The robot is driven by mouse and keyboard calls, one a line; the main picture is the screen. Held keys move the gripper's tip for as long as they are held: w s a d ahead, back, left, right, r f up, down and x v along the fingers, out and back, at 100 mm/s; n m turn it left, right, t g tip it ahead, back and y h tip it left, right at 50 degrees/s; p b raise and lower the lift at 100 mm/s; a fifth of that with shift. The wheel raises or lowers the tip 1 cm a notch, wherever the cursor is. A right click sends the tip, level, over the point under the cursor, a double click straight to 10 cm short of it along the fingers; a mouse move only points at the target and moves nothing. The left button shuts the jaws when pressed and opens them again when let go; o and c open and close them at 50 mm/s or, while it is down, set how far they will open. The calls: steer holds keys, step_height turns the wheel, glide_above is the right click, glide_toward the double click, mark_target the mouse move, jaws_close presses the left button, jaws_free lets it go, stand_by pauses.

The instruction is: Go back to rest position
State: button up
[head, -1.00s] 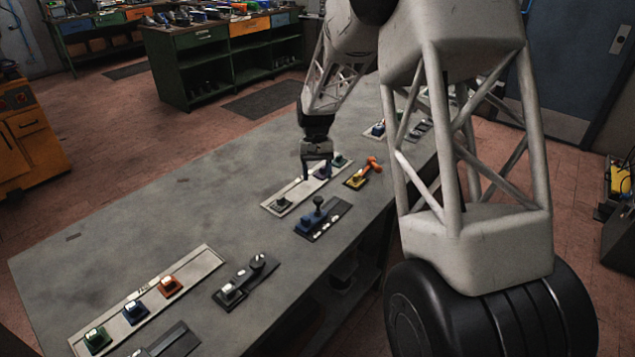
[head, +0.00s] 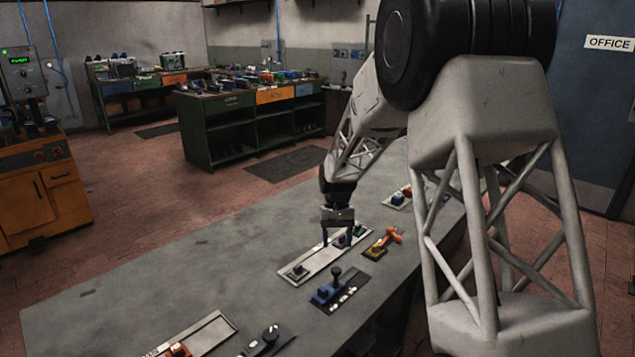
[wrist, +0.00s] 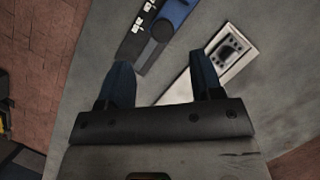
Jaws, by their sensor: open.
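In the head view I cannot tell whether the fingers touch the plate. In the wrist view a pale plate (wrist: 180,92) passes beyond the fingertips, and a blue part (wrist: 178,14) on a dark plate lies above them.
A dark plate with a blue lever device (head: 326,293) lies in front, and an orange-handled device (head: 382,244) to the right. Another pale plate (head: 212,336) and a dark device (head: 268,340) lie nearer. The bench's left part (head: 150,300) is mostly bare.

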steer(key=s+d+r+t, duration=0.2)
steer(key=s+d+r, duration=0.1)
steer(key=s+r, duration=0.6)
steer(key=s+d+r+t, duration=0.1)
steer(key=s+d+r, duration=0.35)
steer(key=s, duration=0.75)
steer(key=s+d+r+t, duration=0.1)
steer(key=s+t, duration=0.1)
steer(key=s, duration=1)
steer(key=s+d+r+t, duration=0.1)
steer(key=s+r+t, duration=0.1)
steer(key=s, duration=1)
steer(key=shift+s, duration=0.15)
steer(key=shift+d, duration=0.1)
